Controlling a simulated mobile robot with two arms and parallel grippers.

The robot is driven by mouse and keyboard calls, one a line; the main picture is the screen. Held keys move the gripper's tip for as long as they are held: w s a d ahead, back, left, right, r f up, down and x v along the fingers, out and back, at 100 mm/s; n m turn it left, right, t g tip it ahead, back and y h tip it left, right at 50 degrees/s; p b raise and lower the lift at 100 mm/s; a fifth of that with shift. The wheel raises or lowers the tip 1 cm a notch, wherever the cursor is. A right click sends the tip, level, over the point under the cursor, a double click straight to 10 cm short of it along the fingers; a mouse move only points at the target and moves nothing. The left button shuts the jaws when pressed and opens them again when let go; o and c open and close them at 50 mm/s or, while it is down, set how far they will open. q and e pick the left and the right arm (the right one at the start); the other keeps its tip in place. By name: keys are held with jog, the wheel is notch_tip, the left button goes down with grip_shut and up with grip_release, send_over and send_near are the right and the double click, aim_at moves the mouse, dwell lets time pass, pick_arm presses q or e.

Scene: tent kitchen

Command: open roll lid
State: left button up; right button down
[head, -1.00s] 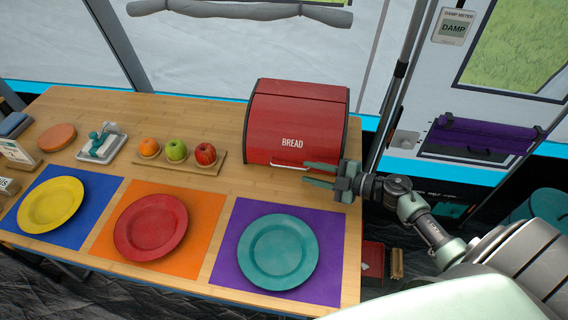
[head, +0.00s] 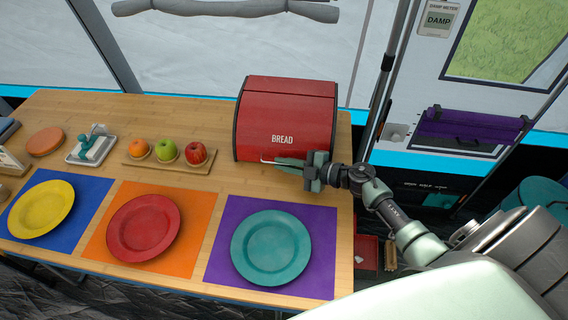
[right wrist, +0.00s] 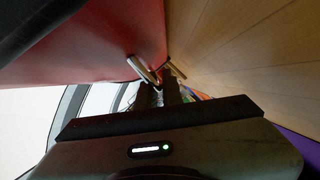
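The red bread box (head: 287,115) stands on the wooden table with its curved roll lid (head: 288,122) down and "BREAD" written on it. A thin light metal handle (head: 267,160) sits at the lid's lower front edge; it also shows in the right wrist view (right wrist: 142,70). My right gripper (head: 289,165) is at this handle, low in front of the lid. Its fingers (right wrist: 164,92) are close together around the handle bar in the right wrist view, though they partly hide it. My left gripper is not in view.
A board (head: 140,164) with an orange and two apples lies left of the box. A teal plate (head: 271,248) on a purple mat (head: 222,222) lies in front, with red and yellow plates further left. A tent pole (head: 383,80) rises right of the table.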

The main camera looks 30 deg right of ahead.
aim_at(291, 101)
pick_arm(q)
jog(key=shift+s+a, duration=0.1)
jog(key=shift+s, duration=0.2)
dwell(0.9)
